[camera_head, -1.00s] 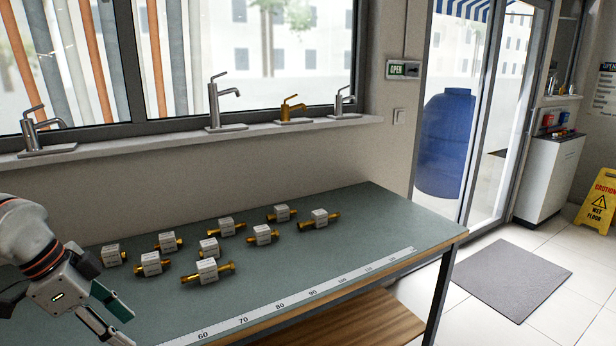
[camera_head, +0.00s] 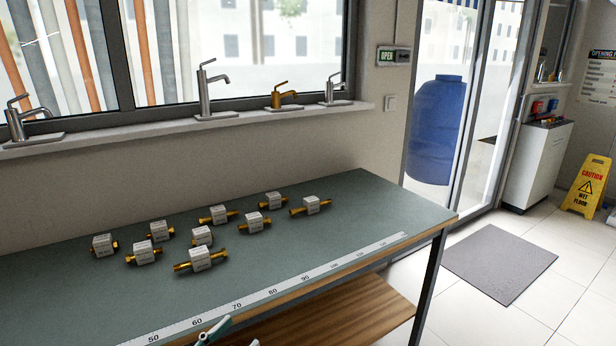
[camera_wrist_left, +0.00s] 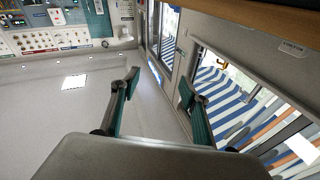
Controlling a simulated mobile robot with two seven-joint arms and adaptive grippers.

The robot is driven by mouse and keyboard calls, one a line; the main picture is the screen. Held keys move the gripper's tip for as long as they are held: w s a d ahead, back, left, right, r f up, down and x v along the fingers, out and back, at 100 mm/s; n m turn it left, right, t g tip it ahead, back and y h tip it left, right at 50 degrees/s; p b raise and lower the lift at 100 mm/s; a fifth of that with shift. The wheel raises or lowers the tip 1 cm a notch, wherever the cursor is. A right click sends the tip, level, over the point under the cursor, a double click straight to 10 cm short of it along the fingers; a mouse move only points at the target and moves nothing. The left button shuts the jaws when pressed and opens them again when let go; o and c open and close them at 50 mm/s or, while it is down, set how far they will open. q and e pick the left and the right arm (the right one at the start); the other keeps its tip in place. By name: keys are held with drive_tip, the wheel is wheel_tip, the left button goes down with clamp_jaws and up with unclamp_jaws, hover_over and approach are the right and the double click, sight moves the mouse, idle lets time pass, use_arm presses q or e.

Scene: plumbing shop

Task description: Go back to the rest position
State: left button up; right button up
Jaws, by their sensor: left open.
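My left gripper (camera_head: 232,337) shows only as fingertips at the bottom edge of the head view, in front of the workbench (camera_head: 330,225). In the left wrist view its two green-padded fingers (camera_wrist_left: 160,88) stand wide apart with nothing between them. The left arm itself is out of the head view. Several brass fittings with white label blocks, such as the near one (camera_head: 200,259), lie on the bench top, clear of the gripper. My right gripper is not in view.
A white ruler strip (camera_head: 290,283) runs along the bench's front edge, with a wooden shelf (camera_head: 350,312) below. Faucets, including a tall one (camera_head: 206,92), stand on the window sill. A grey mat (camera_head: 499,263) and yellow wet-floor sign (camera_head: 588,186) are on the floor at right.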

use_arm(q)
drive_tip(key=s+a+f+n+g+y, duration=0.2)
drive_tip(key=s+f, duration=0.5)
drive_tip(key=f, duration=0.6)
drive_tip(key=s+a+f+n+g+y, duration=0.3)
drive_tip(key=s+f+y, duration=0.4)
drive_tip(key=f, duration=0.7)
drive_tip(key=shift+s+a+y, duration=0.3)
drive_tip(key=shift+s+a, duration=0.1)
drive_tip(key=shift+s, duration=0.05)
